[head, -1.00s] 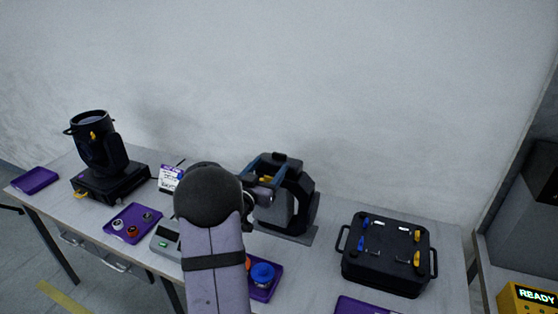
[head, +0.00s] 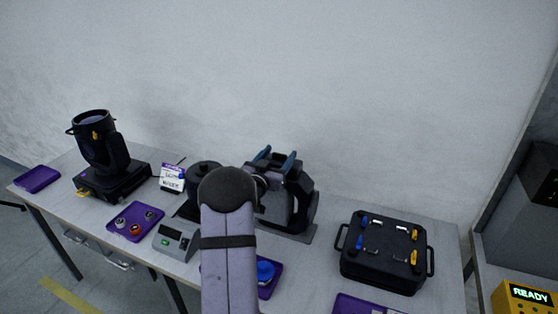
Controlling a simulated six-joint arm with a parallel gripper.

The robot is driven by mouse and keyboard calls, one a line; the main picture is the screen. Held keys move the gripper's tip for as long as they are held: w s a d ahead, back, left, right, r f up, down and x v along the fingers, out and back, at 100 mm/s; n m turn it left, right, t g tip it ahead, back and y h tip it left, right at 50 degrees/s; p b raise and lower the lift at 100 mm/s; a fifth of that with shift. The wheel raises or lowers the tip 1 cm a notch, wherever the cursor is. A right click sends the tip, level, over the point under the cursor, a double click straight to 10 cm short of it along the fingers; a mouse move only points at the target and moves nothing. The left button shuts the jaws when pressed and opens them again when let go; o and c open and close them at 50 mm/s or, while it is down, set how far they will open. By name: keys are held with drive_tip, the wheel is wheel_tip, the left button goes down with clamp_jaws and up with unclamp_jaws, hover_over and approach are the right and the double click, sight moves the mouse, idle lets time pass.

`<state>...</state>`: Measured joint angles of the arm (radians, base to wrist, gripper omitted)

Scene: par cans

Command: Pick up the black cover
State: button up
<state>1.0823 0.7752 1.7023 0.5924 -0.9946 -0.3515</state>
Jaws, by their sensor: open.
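A square black cover-like unit (head: 385,262) with rounded corners lies flat on the table at the right. It has a loop handle on each side and blue, yellow and silver latches or clips on top. Whether this whole unit or only its top is the cover, I cannot tell.
A black moving-head light (head: 100,155) stands at the left. Purple trays (head: 126,211) with small parts lie along the table. A grey device (head: 176,238) and a white card (head: 172,178) stand mid-left. A yellow READY box (head: 525,298) is at the far right.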

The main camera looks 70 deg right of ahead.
drive_tip(key=shift+d, duration=0.2)
drive_tip(key=shift+c, duration=0.6)
drive_tip(key=c, duration=1)
drive_tip(key=shift+c, duration=0.8)
drive_tip(key=shift+r, duration=0.1)
